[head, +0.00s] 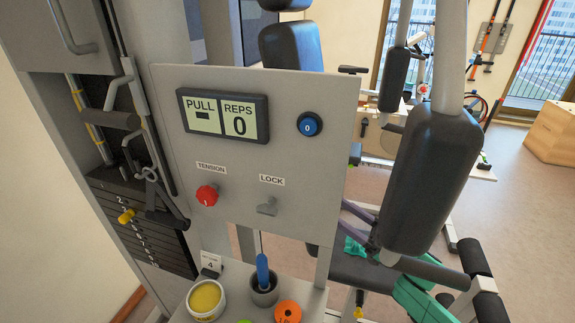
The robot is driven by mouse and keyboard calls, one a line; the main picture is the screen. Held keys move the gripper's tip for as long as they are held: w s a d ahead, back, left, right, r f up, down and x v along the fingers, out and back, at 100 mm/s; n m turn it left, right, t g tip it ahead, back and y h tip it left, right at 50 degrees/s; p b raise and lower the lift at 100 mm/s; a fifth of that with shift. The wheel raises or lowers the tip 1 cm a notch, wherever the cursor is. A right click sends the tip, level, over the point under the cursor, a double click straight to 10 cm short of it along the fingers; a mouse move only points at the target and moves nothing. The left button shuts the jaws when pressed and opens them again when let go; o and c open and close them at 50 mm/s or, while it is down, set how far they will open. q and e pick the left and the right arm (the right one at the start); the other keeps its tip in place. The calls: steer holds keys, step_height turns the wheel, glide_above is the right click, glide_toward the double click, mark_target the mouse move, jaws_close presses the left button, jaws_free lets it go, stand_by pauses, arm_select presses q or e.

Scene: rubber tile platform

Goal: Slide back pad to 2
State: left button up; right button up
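A dark back pad (291,46) stands at the top of the head view behind the grey panel, with its lower part hidden by the panel. I see no readable position number beside it. A blue round knob (310,124) marked 0 sits at the right of the panel. Neither of my grippers is in view.
The grey panel (330,200) carries a display (223,115) reading PULL and REPS 0, a red TENSION knob (207,195) and a LOCK lever (267,207). Below are a yellow tub (205,298) and a blue-handled tool (262,270) in a cup. A large black roller pad (432,178) stands right.

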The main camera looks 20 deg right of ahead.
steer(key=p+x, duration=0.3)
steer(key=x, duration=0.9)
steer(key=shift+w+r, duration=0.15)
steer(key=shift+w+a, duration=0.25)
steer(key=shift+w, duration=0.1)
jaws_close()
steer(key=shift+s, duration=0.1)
